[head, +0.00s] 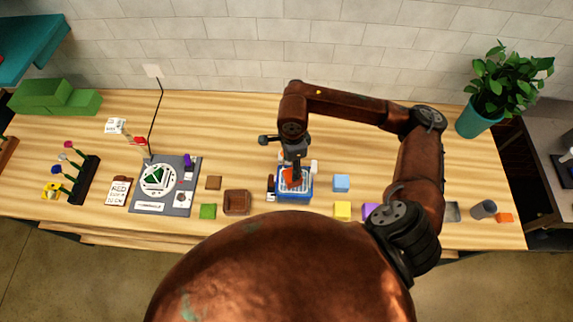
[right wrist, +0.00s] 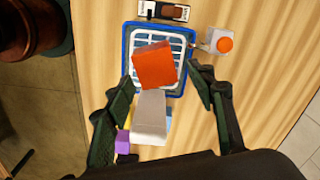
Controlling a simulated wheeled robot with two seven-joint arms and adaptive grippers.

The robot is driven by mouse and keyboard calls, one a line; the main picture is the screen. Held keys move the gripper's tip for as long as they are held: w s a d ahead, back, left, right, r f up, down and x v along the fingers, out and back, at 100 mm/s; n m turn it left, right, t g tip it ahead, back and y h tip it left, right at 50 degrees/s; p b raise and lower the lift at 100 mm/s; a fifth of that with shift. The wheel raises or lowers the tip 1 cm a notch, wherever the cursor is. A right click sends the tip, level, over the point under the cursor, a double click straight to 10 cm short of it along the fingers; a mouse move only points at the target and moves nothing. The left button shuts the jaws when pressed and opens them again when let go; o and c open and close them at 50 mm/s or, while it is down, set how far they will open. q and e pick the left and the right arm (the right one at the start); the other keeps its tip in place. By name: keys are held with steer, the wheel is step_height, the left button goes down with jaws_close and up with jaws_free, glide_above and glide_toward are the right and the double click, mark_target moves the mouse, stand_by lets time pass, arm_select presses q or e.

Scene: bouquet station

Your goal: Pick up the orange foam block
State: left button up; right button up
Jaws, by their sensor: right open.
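An orange block (right wrist: 155,67) sits tilted on the white grid of a blue-rimmed tray (right wrist: 187,34), between and just beyond the fingertips of my right gripper (right wrist: 162,80). I see no clear contact between fingers and block. In the head view my right gripper (head: 292,163) hangs over the blue tray (head: 295,198), and the orange block (head: 290,178) shows partly under it. The right gripper is open. A pale grey block-like piece (right wrist: 150,118) shows below the orange block in the wrist view. My left gripper is not in view.
A second orange piece (head: 505,217) lies at the far right beside a grey cup (head: 484,209). A blue block (head: 341,183) and yellow block (head: 342,210) stand right of the tray. A brown tray (head: 237,192) is left of it. A white box with an orange button (right wrist: 225,44) is close beside.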

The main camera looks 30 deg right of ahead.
steer(key=shift+s+f, duration=0.3)
steer(key=shift+f, duration=0.5)
step_height(320, 180, down, 4)
steer(key=p, duration=0.2)
steer(key=shift+f+p, duration=0.2)
steer(key=shift+p, duration=0.1)
steer(key=shift+s+f, duration=0.1)
steer(key=shift+f, duration=0.45)
steer(key=shift+c, duration=0.5)
steer(key=c, duration=1.1)
steer(key=shift+o, duration=0.2)
steer(key=shift+r, duration=0.15)
